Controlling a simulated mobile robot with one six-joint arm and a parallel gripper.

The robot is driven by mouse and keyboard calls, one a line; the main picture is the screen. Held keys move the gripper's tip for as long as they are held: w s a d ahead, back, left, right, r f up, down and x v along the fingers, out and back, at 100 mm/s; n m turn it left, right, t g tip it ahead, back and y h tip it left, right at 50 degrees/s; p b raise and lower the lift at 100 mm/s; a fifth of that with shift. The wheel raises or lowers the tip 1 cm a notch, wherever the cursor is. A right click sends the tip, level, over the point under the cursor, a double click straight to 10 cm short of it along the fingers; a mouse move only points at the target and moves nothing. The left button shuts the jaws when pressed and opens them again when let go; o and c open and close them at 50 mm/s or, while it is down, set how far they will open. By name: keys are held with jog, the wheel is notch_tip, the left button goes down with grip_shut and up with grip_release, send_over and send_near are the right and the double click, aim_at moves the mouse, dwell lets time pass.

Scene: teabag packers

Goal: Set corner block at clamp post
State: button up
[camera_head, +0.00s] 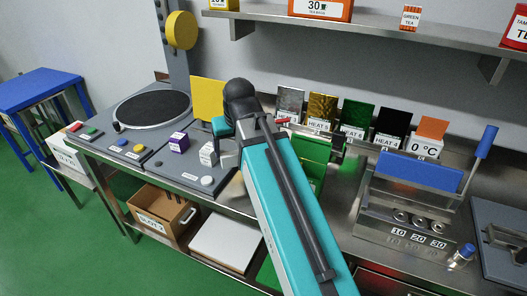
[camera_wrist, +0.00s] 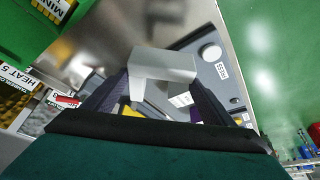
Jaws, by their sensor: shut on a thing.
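In the wrist view a pale grey, angular block (camera_wrist: 165,65), which looks like the corner block, sits between the two fingertips of my gripper (camera_wrist: 162,88). The dark fingers with purplish inner sides are shut on it. Behind it in the wrist view lies the grey control panel with a round button (camera_wrist: 210,52). I cannot clearly pick out the clamp post in either view.
Several upright coloured sheets, including a green one (camera_head: 353,118), stand along the back. A steel unit (camera_head: 400,215) stands right. A shelf (camera_head: 390,27) overhangs the counter.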

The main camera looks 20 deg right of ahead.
dwell(0.4)
jog(key=w+d+f+n+g+y+p, duration=0.1)
jog(key=n+g+p, duration=0.1)
jog(key=n, duration=0.6)
jog(key=w+n+g+y+p, duration=0.1)
jog(key=n+g+p, duration=0.1)
jog(key=n, duration=0.5)
jog(key=w+d+f+n+g+y+p, duration=0.1)
jog(key=n+g+y+p, duration=0.1)
jog(key=n, duration=0.6)
jog(key=shift+d+f+n+g, duration=0.3)
jog(key=shift+d+f, duration=0.05)
jog(key=shift+d+f+n+g+h+p, duration=0.15)
jog(key=shift+n+g+h, duration=0.1)
jog(key=shift+n, duration=0.6)
jog(key=shift+d+r+n+g+h+p, duration=0.15)
jog(key=shift+n+g, duration=0.1)
jog(key=shift+n, duration=0.6)
jog(key=shift+f, duration=0.15)
jog(key=shift+w+d, duration=0.1)
jog(key=w+d+f+p, duration=0.1)
jog(key=w+d+p, duration=0.3)
jog(key=w+d, duration=0.4)
jog(key=d, duration=0.3)
jog(key=shift+w+d+f, duration=0.15)
jog(key=shift+w+d, duration=0.1)
jog(key=shift+w, duration=0.1)
